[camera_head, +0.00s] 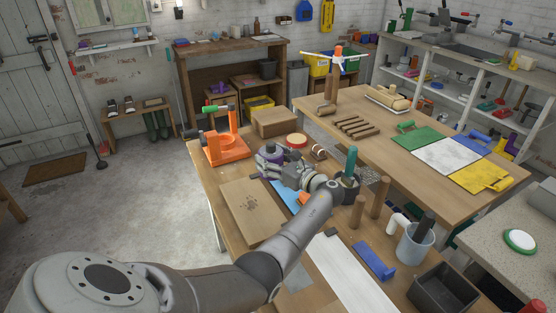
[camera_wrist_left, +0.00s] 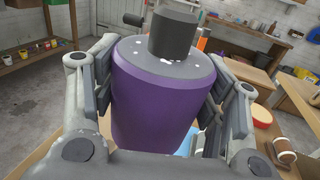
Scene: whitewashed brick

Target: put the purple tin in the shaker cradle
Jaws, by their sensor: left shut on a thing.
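The purple tin (camera_wrist_left: 160,100) has a grey top with a dark cap and fills the middle of the left wrist view. My left gripper (camera_head: 270,158) is shut on it, with a finger on each side. In the head view the tin is small and mostly hidden by the gripper. An orange stand with a round ring in its base and an upright with a green handle, which looks like the shaker cradle (camera_head: 226,152), stands at the table's far left corner. The gripper and tin are to its right and nearer, apart from it. My right gripper is not in view.
A cardboard box (camera_head: 274,122) stands behind the gripper, and a red-rimmed round tub (camera_head: 297,140) beside it. A flat brown board (camera_head: 253,210) lies in front of the cradle. Pegs, a pot and a dark tray (camera_head: 442,290) crowd the table's right side.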

